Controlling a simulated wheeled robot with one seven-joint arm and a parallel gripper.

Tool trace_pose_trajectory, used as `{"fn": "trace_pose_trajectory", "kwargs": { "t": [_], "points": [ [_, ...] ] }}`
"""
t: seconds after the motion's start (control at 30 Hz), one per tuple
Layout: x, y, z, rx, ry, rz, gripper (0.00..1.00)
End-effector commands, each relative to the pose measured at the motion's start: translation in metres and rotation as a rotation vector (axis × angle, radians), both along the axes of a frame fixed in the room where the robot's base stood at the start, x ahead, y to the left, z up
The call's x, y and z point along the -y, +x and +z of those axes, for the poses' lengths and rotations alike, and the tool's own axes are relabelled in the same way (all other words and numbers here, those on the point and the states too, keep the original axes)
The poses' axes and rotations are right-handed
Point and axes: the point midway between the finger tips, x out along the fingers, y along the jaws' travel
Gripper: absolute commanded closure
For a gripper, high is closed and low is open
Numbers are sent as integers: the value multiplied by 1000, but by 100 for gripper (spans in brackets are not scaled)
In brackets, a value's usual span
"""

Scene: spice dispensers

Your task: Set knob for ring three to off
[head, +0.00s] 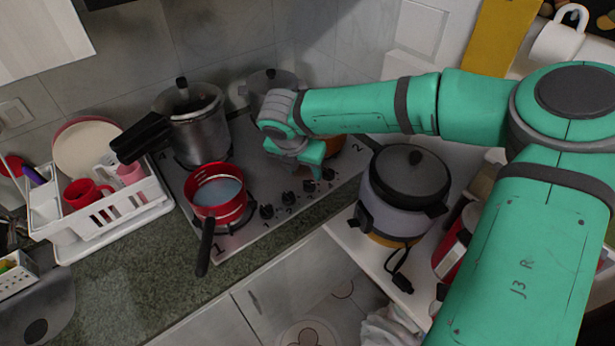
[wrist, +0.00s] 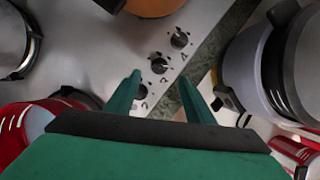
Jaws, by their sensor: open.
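The stove (head: 252,232) has a row of dark knobs along its front edge. Knob three (head: 309,186) is third from the left; in the wrist view (wrist: 158,65) it is dark, with the mark 3 beside it. Its exact pointer direction is too small to tell. My gripper (head: 308,173) is over the right part of the knob row, fingers pointing down. In the wrist view its two fingers (wrist: 160,75) are apart and empty, with knob three appearing between their tips. Whether they touch it cannot be told. Knob four (wrist: 179,40) and knob two (wrist: 140,91) flank it.
A rice cooker (head: 405,190) stands close on the right. A white dish rack (head: 118,218) is at the left.

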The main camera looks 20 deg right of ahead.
Motion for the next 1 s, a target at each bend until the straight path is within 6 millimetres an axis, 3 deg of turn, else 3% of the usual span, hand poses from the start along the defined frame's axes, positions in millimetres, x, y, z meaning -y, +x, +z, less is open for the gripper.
{"fn": "trace_pose_trajectory", "kwargs": {
  "t": [0.3, 0.5, 0.93, 1.0],
  "points": [
    [12, 17, -53, -2, 3, 0, 51],
    [20, 23, -74, 1, 2, -2, 51],
    [24, 25, -81, 0, 0, -4, 51],
    [24, 25, -81, 1, 1, -4, 68]
  ]
}}
